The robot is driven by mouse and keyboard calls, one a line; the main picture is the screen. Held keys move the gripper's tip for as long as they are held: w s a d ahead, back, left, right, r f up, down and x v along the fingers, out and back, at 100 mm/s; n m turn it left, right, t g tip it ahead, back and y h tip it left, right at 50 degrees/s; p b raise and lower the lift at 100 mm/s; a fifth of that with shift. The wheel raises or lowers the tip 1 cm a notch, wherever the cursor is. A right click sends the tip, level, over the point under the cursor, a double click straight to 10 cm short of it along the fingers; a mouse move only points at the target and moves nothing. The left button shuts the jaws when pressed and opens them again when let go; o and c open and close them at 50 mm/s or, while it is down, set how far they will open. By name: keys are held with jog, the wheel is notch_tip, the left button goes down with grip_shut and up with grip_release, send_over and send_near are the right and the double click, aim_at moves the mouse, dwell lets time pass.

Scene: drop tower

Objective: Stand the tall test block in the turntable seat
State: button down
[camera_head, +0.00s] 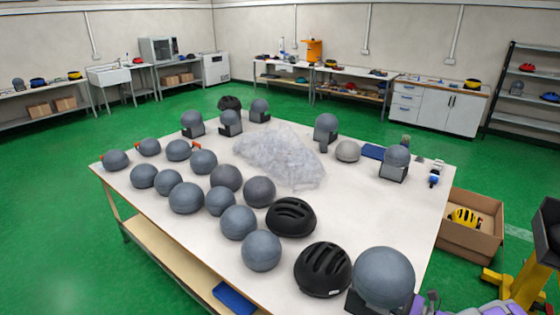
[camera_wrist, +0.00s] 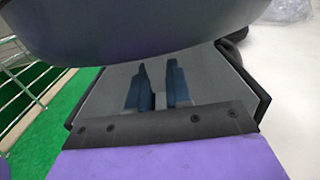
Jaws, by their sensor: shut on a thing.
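A large grey headform on a dark-sided block base (camera_head: 384,276) is at the near right of the table, the closest one to me. In the wrist view its dark rounded underside (camera_wrist: 140,30) fills the top, above a flat grey face with black edges. My gripper (camera_wrist: 160,88) shows there with two dark blue fingers close together against that grey face, shut on the headform's base; the exact contact is partly hidden. I cannot make out which piece is the tall test block. I see no clear turntable seat.
The white table (camera_head: 140,190) holds several grey headforms, a crumpled clear plastic heap (camera_head: 280,155), and black helmets (camera_head: 323,268) close beside the near headform. A cardboard box (camera_head: 470,240) with a yellow helmet stands right of the table. A yellow-and-black frame (camera_head: 525,280) is at far right.

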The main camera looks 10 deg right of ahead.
jog(key=w+a+r+n+g+y, duration=0.1)
jog(key=w+a+r, duration=0.3)
jog(key=a, duration=0.6)
jog(key=w+a+r+g, duration=0.1)
jog(key=w+a+r, duration=0.3)
jog(key=a, duration=0.6)
jog(key=w+a+r+n+y, duration=0.1)
jog(key=w+a+r, duration=0.3)
jog(key=a+r, duration=0.3)
jog(key=a, duration=0.3)
jog(key=shift+w+r+n+g+y, duration=0.15)
jog(key=shift+n+g+y, duration=0.15)
jog(key=shift+g, duration=0.1)
